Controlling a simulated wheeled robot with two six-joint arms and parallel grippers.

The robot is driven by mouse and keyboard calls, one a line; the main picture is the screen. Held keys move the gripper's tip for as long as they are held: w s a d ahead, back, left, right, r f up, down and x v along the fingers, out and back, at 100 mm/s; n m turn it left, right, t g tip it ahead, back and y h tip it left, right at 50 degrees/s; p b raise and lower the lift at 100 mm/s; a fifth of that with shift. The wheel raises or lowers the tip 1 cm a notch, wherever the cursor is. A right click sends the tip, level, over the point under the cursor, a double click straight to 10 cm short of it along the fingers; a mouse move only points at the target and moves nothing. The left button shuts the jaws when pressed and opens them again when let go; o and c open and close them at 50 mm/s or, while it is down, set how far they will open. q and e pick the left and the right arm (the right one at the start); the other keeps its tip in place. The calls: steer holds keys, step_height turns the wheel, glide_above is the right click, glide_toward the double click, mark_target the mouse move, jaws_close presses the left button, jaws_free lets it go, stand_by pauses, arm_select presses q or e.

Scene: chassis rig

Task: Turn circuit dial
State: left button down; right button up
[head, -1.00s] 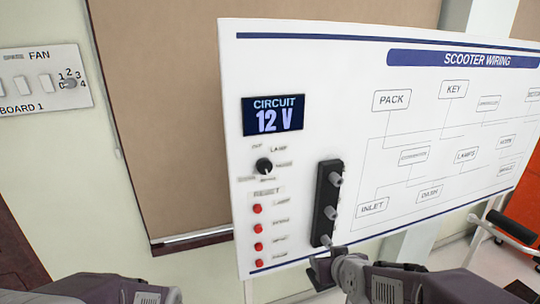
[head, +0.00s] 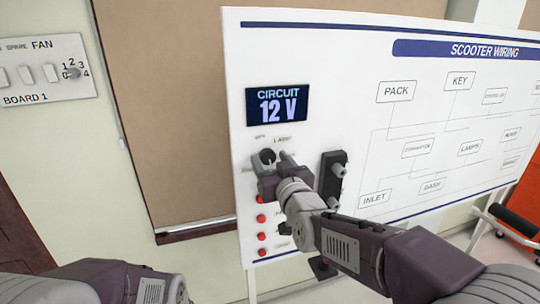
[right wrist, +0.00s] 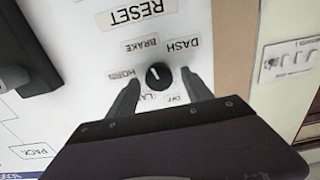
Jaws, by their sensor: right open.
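The circuit dial is a small round black knob (head: 267,156) on the white scooter wiring board, below a dark display (head: 277,106) reading CIRCUIT 12 V. My right gripper (head: 273,163) is at the dial, open, and partly covers its lower side. In the right wrist view, the dial (right wrist: 159,76) sits between the two spread finger tips, with a visible gap on each side. A short white mark shows on its face. Labels around it read DASH, BRAKE and others, upside down. My left gripper is out of view; only part of its arm shows at bottom left.
Red reset buttons (head: 262,219) run down the board below the dial, the upper ones partly hidden by my right arm. A black block with grey knobs (head: 331,178) projects just right of the gripper. A fan switch panel (head: 42,72) is on the left wall.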

steer(key=shift+w, duration=0.35)
steer(key=shift+s, duration=0.1)
jaws_close()
steer(key=shift+f+m+b, duration=0.15)
steer(key=shift+m+b, duration=0.25)
steer(key=shift+b, duration=0.25)
steer(key=m+b, duration=0.5)
steer(key=shift+f, duration=0.15)
steer(key=m+b, duration=0.2)
steer(key=m, duration=0.1)
steer(key=shift+r+m+b, duration=0.2)
steer(key=shift+m+b, duration=0.6)
steer(key=shift+m, duration=0.9)
jaws_free()
